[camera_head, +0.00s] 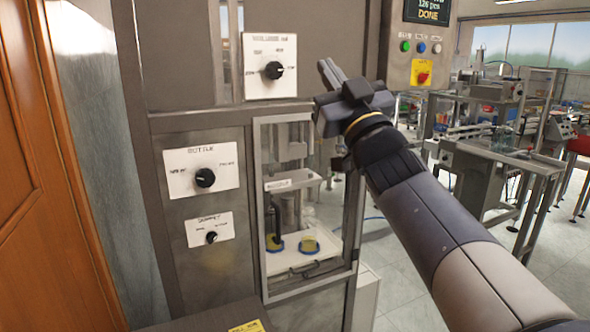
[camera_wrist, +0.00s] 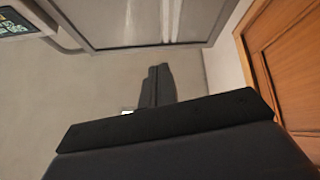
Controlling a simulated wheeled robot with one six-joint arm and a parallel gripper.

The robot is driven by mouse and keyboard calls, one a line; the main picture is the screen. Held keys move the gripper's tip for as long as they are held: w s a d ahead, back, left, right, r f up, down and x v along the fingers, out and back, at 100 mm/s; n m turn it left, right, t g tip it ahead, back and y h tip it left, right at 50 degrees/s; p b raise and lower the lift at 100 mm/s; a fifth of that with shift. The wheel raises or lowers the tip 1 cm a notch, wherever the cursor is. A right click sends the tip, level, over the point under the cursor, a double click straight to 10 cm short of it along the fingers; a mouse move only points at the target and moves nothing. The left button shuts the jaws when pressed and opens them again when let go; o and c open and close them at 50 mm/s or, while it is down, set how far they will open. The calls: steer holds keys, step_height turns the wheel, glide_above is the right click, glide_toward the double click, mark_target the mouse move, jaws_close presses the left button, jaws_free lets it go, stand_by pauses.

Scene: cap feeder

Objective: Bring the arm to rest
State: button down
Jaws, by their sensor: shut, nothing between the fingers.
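My gripper (camera_head: 327,74) is in the upper middle of the head view, in front of the machine's right edge. Its fingers are together with nothing between them. In the wrist view the shut fingers (camera_wrist: 157,86) stick up past the dark gripper body, against a grey machine panel. My arm comes in from the lower right of the head view and reaches up and left to the gripper. I cannot tell from these frames whether the fingertips touch the panel.
The grey machine cabinet carries a top dial (camera_head: 273,70), a bottle dial (camera_head: 205,178) and a smaller dial (camera_head: 212,237). A glazed window (camera_head: 306,279) shows yellow items inside. A control box (camera_head: 415,72) reads DONE. A wooden door (camera_head: 40,200) is left; other machines stand right.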

steer(key=d+f+m+g+h+b, duration=0.1)
steer(key=f+m+h+b, duration=0.1)
steer(key=f, duration=0.7)
steer(key=d+f+m+g+h+b, duration=0.1)
steer(key=d+f+h+b, duration=0.1)
steer(key=f, duration=0.8)
steer(key=w+d+f+m+g+h+b, duration=0.1)
steer(key=f+h+b, duration=0.3)
steer(key=f, duration=0.6)
steer(key=shift+d+f+m+g+h+b, duration=0.2)
steer(key=shift+d+m+g+h+b, duration=0.1)
steer(key=shift+d+m+b, duration=0.4)
steer(key=shift+a, duration=0.15)
